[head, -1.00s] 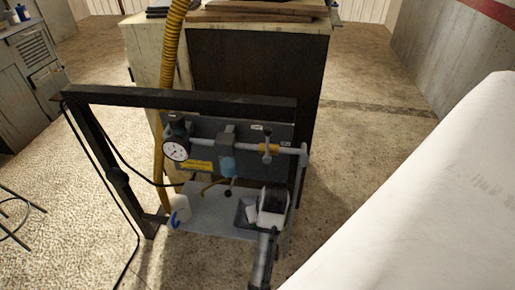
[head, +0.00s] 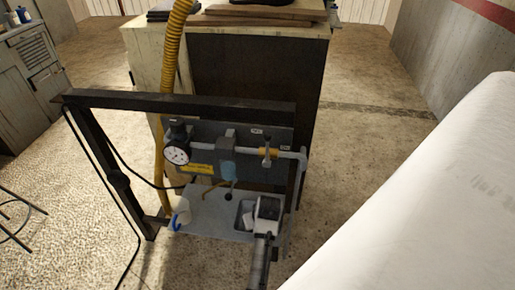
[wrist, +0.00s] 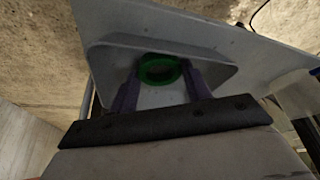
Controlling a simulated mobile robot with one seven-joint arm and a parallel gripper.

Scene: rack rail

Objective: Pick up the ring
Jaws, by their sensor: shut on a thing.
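The green ring (wrist: 160,80) shows in the wrist view between the tips of my gripper's two dark fingers. My gripper (wrist: 158,70) is shut on it. Behind the ring is the pale interior of a grey bin (wrist: 215,72), and the ring and fingertips appear to be at or inside its opening. I cannot tell whether the ring still touches the bin floor. In the head view my gripper (head: 267,210) is over the bin (head: 240,208) at the right of the grey shelf. Its hand hides the fingertips and the ring there.
Behind the bin stands a panel with a gauge (head: 178,155), a pipe with a yellow fitting (head: 267,152), and a dark frame (head: 180,101). A large white surface (head: 430,190) fills the right.

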